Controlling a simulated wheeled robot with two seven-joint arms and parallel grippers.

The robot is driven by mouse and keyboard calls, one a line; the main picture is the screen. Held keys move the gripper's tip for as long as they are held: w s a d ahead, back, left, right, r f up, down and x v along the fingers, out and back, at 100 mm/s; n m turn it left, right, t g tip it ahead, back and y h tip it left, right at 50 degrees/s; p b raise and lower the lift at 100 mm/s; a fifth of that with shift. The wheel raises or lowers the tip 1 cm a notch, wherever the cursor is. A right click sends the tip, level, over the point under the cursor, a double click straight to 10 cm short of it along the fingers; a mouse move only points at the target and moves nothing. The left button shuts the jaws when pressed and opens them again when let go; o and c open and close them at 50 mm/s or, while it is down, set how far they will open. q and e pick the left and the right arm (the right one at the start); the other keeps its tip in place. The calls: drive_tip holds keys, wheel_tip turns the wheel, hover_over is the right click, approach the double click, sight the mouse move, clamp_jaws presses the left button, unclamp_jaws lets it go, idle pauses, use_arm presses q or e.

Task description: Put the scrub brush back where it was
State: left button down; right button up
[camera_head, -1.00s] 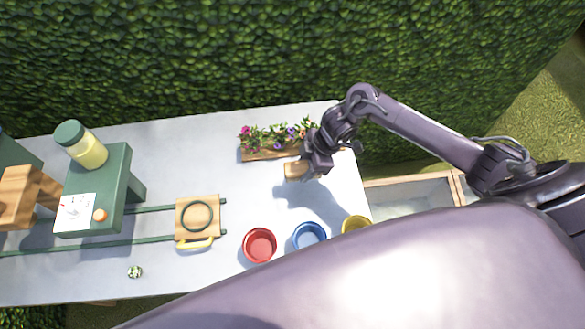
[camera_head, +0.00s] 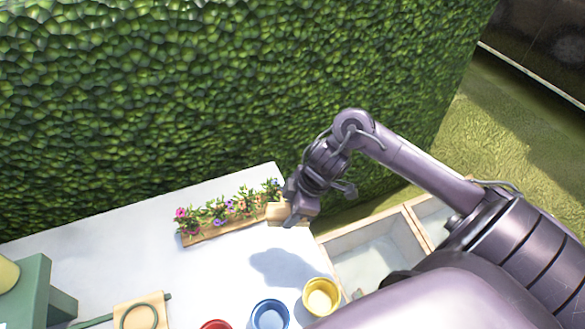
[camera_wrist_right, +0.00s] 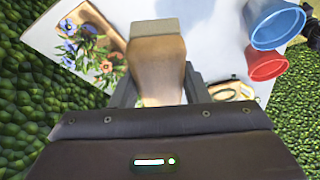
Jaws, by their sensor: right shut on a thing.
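My right gripper (camera_head: 292,212) is shut on the scrub brush (camera_head: 276,213), a light wooden block. It holds the brush above the table's far right corner, beside the right end of the flower planter. My left gripper is not in view.
A wooden planter (camera_head: 215,236) with flowers stands along the table's back edge. Red (camera_head: 216,325), blue (camera_head: 270,315) and yellow (camera_head: 321,296) bowls stand at the front. A wooden-framed bin (camera_head: 372,248) lies right of the table (camera_head: 225,268). A hedge (camera_head: 150,110) rises behind.

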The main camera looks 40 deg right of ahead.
wheel_tip(320, 180, down, 12)
drive_tip(key=shift+r+b, duration=0.25)
drive_tip(key=shift+b, duration=0.1)
drive_tip(key=shift+f, duration=2.3)
drive_tip(key=shift+f, duration=0.1)
drive_tip(key=o, duration=0.9)
drive_tip(key=shift+o, duration=0.2)
drive_tip(key=shift+d+r, duration=0.1)
drive_tip(key=shift+r, duration=0.2)
drive_tip(key=v, duration=1.1)
drive_tip(key=shift+r, duration=0.35)
